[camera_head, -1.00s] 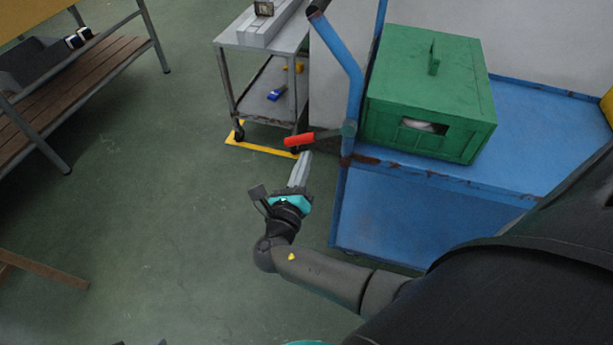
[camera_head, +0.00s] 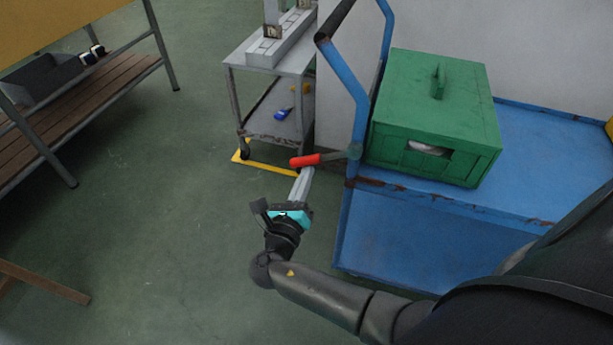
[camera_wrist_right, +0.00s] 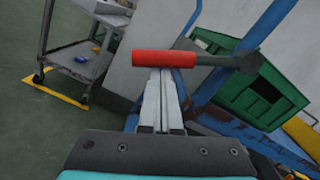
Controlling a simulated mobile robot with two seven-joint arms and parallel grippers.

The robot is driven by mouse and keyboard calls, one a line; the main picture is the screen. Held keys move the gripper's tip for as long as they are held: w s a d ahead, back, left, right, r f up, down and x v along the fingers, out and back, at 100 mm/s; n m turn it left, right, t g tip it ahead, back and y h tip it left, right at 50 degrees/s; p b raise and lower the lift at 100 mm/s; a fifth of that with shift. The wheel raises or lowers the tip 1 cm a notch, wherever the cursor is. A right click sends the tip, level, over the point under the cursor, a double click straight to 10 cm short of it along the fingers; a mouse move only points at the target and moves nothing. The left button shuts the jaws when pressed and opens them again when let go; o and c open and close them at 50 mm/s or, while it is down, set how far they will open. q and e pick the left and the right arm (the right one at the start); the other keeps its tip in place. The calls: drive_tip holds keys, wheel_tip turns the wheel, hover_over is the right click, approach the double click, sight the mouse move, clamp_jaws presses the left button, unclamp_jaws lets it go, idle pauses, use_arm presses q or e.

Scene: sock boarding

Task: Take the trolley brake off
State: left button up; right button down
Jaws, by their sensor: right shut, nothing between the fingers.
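The blue trolley (camera_head: 400,225) stands at the right, with a blue push-bar frame at its near-left end. Its brake lever has a red handle (camera_head: 305,160) on a dark arm that runs right to a pivot on the frame. The lever lies nearly level and sticks out to the left. My right gripper (camera_head: 306,172) is shut and empty, its fingers pointing at the red handle from the near side. In the right wrist view the red handle (camera_wrist_right: 165,58) lies across the fingertips (camera_wrist_right: 159,75); I cannot tell whether they touch. My left gripper is not in view.
A green box (camera_head: 430,115) sits on the trolley deck. A grey cart (camera_head: 290,62) stands behind the lever, by yellow floor tape (camera_head: 262,167). A bench with wooden slats (camera_head: 85,105) is at the left. The green floor between is clear.

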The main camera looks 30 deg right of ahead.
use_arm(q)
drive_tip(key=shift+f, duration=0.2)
use_arm(e)
drive_tip(key=shift+w+r, duration=0.15)
drive_tip(key=shift+r, duration=0.05)
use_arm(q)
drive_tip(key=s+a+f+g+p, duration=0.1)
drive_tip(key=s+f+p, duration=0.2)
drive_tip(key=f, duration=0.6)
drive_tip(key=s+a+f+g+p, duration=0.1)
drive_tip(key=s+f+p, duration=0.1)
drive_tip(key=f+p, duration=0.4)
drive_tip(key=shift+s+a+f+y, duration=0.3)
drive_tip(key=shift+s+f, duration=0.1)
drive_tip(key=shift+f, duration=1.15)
use_arm(e)
wheel_tip(320, 180, up, 11)
drive_tip(key=w+a+m, duration=0.1)
drive_tip(key=m, duration=0.9)
drive_tip(key=shift+w+a+m+g+h, duration=0.15)
drive_tip(key=shift+m+g+h, duration=0.15)
drive_tip(key=shift+m+g, duration=0.1)
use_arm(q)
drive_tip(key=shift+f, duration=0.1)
